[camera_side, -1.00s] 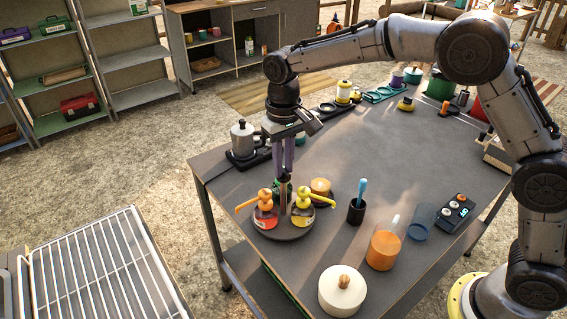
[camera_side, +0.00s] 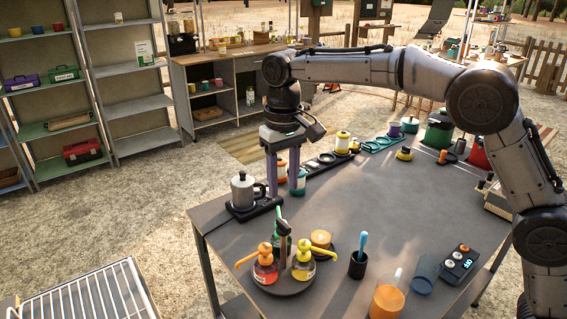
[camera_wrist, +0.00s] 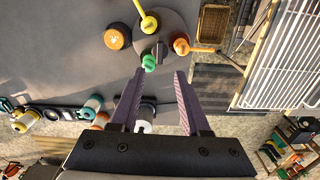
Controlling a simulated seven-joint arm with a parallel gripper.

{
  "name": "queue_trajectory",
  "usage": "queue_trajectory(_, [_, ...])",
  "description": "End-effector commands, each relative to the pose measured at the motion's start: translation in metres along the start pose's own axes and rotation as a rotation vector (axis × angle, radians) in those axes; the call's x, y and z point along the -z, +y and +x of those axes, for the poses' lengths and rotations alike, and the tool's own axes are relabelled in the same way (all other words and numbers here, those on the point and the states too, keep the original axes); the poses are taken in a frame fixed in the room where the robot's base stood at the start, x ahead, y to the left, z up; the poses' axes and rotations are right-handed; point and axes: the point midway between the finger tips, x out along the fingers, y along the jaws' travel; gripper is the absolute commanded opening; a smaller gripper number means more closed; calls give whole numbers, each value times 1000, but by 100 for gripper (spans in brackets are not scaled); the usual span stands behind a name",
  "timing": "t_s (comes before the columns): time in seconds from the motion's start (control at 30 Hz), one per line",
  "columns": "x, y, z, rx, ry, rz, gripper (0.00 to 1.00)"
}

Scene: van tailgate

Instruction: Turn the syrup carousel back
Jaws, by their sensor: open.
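The syrup carousel is a dark round turntable (camera_side: 287,287) on the table's near left part, also seen in the wrist view (camera_wrist: 170,22). It carries an orange-pump bottle (camera_side: 265,266) at left, a yellow-pump bottle (camera_side: 303,263) at right and a green bottle (camera_side: 277,242) behind. A dark upright post (camera_side: 285,243) stands in its middle. My gripper (camera_side: 284,193) points down, open and empty, above and slightly behind the carousel, apart from it. In the wrist view my gripper's (camera_wrist: 160,73) fingertips are near the green pump (camera_wrist: 149,63); the orange and yellow pumps lie beyond.
A metal pot (camera_side: 242,190) on a dark stand is left of my gripper. An orange-topped jar (camera_side: 320,239) sits close behind the carousel's right side. A black cup with a blue tool (camera_side: 358,263) stands farther right. The middle of the table (camera_side: 375,200) is clear.

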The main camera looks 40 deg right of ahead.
Motion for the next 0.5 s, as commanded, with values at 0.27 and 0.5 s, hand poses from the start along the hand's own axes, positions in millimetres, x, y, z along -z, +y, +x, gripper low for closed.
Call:
queue_trajectory(0.27, [0,0,-38,0,0,0,46])
queue_trajectory(0.5, [0,0,-43,-1,-2,0,46])
